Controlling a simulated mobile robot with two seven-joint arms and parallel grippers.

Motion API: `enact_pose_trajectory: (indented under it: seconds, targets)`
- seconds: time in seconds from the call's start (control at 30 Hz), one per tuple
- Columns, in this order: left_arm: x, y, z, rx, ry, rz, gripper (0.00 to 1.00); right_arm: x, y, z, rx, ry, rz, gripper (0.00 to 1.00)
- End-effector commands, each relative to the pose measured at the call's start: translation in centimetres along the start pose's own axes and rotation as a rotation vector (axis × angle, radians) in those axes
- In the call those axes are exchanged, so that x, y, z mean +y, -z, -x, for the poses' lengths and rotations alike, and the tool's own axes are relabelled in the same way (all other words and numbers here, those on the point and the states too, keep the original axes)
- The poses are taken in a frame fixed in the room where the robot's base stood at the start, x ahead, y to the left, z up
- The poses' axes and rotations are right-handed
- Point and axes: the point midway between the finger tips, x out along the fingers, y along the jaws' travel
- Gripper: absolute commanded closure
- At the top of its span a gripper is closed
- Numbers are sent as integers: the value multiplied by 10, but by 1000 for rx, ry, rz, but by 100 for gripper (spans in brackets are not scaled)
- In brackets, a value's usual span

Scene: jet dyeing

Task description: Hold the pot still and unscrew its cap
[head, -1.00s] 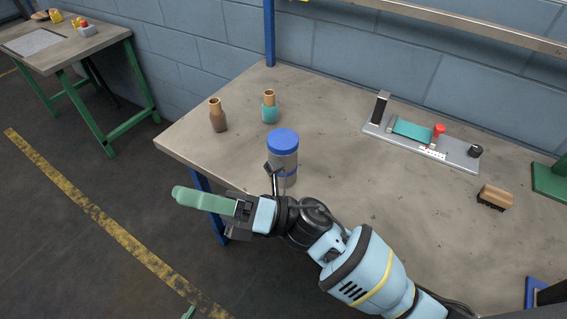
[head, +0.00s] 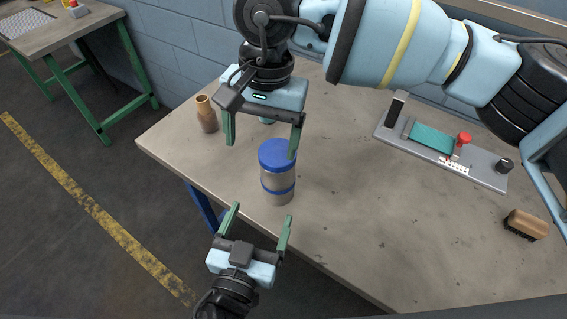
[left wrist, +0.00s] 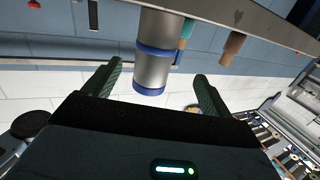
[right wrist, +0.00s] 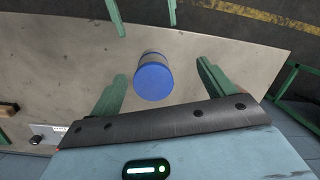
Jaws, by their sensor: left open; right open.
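The pot (head: 278,186) is a grey metal cylinder with a blue band and a blue cap (head: 277,154). It stands upright near the table's front edge. My left gripper (head: 262,215) is open and empty just in front of the pot, low, its fingers pointing at it; the left wrist view shows the pot (left wrist: 153,65) between and beyond the fingers. My right gripper (head: 261,148) is open and empty, above and behind the pot, fingers pointing down. The right wrist view shows the cap (right wrist: 153,82) between and beyond its fingers. Neither gripper visibly touches the pot.
A brown bottle (head: 206,114) stands left of the pot; a teal bottle (head: 266,121) is mostly hidden behind my right gripper. A grey fixture with a teal plate (head: 432,138) and a wooden brush (head: 526,225) lie to the right. The table's middle right is clear.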

Motion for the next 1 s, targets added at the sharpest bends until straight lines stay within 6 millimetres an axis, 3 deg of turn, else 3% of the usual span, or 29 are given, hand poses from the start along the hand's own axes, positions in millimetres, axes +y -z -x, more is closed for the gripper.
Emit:
enact_pose_trajectory:
  seconds: [0.2,0.53,1.0]
  targets:
    - [7,20,-7,52,-1,14,16,14,23,24,129,-82,28,18]
    - [7,22,-15,55,-1,13,16,15,24,25,133,-85,29,18]
    - [7,25,-72,56,-1,11,16,14,23,24,131,-84,28,18]
